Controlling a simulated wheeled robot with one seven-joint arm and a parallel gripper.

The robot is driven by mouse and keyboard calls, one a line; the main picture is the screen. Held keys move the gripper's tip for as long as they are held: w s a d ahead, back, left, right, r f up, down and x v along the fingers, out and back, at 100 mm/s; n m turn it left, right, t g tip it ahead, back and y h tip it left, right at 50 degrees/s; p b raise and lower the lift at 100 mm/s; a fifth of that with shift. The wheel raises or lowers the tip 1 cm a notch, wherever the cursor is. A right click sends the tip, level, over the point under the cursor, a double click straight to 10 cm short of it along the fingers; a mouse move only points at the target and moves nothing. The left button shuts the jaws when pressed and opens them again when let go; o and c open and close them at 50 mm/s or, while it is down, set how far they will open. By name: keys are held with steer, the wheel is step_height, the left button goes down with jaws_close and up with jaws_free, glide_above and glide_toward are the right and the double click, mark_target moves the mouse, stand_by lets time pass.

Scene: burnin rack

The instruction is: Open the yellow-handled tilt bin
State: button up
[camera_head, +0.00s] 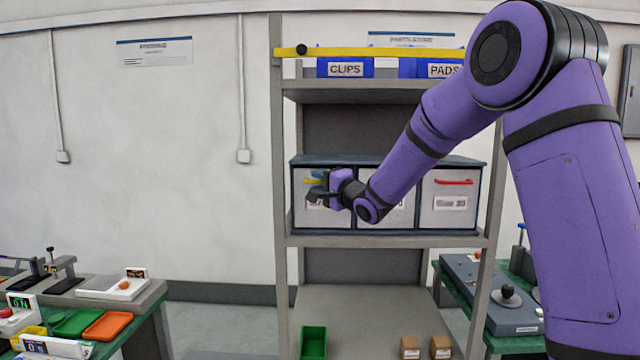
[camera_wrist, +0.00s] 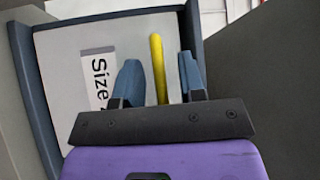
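The yellow-handled tilt bin (camera_head: 306,215) is the leftmost of three pale bins in a dark blue cabinet, and its front looks shut. Its yellow handle (camera_head: 311,182) is partly hidden by my gripper (camera_head: 320,185). In the wrist view, the yellow handle (camera_wrist: 156,43) runs between the two blue fingers of my gripper (camera_wrist: 159,62), with a gap on both sides. The gripper is open. I cannot tell how deep the handle sits between the fingers. A white label reading "Size" (camera_wrist: 97,75) is on the bin front.
The right bin has a red handle (camera_head: 454,182). The middle bin is mostly behind my arm. Blue boxes marked CLIPS (camera_head: 345,69) and PADS (camera_head: 443,71) stand on the shelf above, behind a yellow bar (camera_head: 390,53). A green bin (camera_head: 314,342) sits on the lower shelf.

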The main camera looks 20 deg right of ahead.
jaws_close()
steer(key=shift+s, duration=0.1)
steer(key=s+a+f+n+t+y, duration=0.2)
steer(key=s+f+n+y, duration=0.2)
steer(key=s+f+n, duration=0.2)
steer(key=shift+s+a+f, duration=0.3)
steer(key=shift+s+a, duration=0.05)
steer(key=shift+s, duration=0.75)
jaws_free()
